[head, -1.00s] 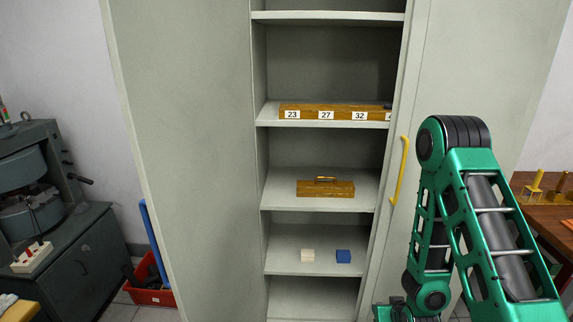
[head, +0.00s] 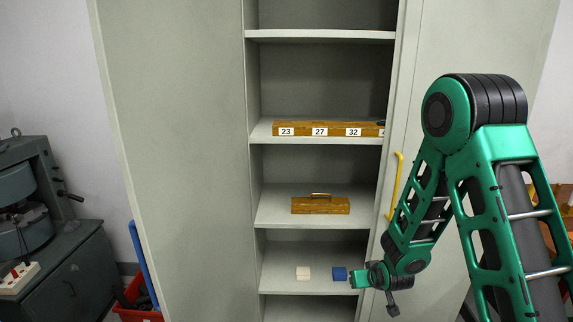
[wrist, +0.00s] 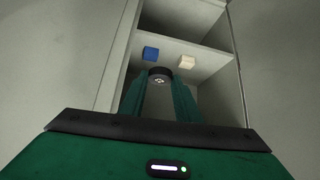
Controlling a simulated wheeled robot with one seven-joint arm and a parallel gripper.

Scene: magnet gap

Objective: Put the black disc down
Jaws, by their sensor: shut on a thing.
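In the wrist view, the black disc (wrist: 160,73) is held between the tips of my gripper (wrist: 159,82), which is shut on it. The disc shows a small bright mark on its face. In the head view my gripper (head: 357,279) is at the right side of the cabinet's lower shelf (head: 310,254), near the blue block; the disc cannot be made out there. I cannot tell whether the disc touches the shelf.
On that shelf are a blue block (head: 339,273) and a cream block (head: 303,273), also in the wrist view (wrist: 151,53) (wrist: 187,62). A wooden block with a handle (head: 320,205) sits one shelf up. A numbered wooden rack (head: 315,130) is above it. A yellow door handle (head: 395,187) is close to my arm.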

